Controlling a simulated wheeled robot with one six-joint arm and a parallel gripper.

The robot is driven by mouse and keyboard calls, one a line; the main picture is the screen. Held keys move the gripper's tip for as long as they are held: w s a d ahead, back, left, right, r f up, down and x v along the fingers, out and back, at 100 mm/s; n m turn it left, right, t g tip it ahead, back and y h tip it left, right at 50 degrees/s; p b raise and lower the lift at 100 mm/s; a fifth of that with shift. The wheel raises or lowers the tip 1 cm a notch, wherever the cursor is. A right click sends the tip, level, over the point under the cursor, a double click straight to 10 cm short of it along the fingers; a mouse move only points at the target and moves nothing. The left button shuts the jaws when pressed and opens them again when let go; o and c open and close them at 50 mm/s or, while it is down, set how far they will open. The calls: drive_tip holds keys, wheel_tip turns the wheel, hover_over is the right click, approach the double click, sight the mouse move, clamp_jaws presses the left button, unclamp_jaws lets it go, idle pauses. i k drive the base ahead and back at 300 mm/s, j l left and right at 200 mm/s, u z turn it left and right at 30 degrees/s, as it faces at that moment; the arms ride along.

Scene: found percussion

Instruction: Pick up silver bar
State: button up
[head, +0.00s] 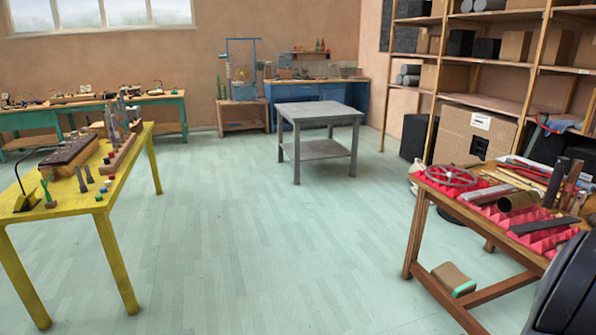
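A greyish-silver bar (488,194) lies on the red ridged foam (470,206) on the wooden table at the right. I cannot tell for certain that it is the silver bar. A darker flat bar (543,226) lies nearer on the same foam.
The wooden table (421,210) holds upright dark cylinders and other cluttered pieces at its right. A box (453,279) sits under it. A yellow table (112,190) stands left, a grey table (320,112) further back. The green floor between is clear.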

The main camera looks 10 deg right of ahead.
sight(478, 195)
drive_tip(key=i+z, duration=0.3)
drive_tip(key=i, duration=0.55)
drive_tip(key=i+j+z, duration=0.15)
drive_tip(key=i+z, duration=0.15)
drive_tip(key=i, duration=0.55)
drive_tip(key=i+l+z, duration=0.1)
drive_tip(key=i+z, duration=0.2)
drive_tip(key=i, duration=0.7)
drive_tip(key=i+j+z, duration=0.1)
drive_tip(key=i+z, duration=0.2)
drive_tip(key=i, duration=0.7)
drive_tip(key=i+z, duration=0.15)
drive_tip(key=z, duration=0.25)
drive_tip(key=i+j+z, duration=0.1)
drive_tip(key=z, duration=0.3)
drive_tip(key=i+j+z, duration=0.1)
drive_tip(key=z, duration=0.25)
drive_tip(key=i, duration=0.05)
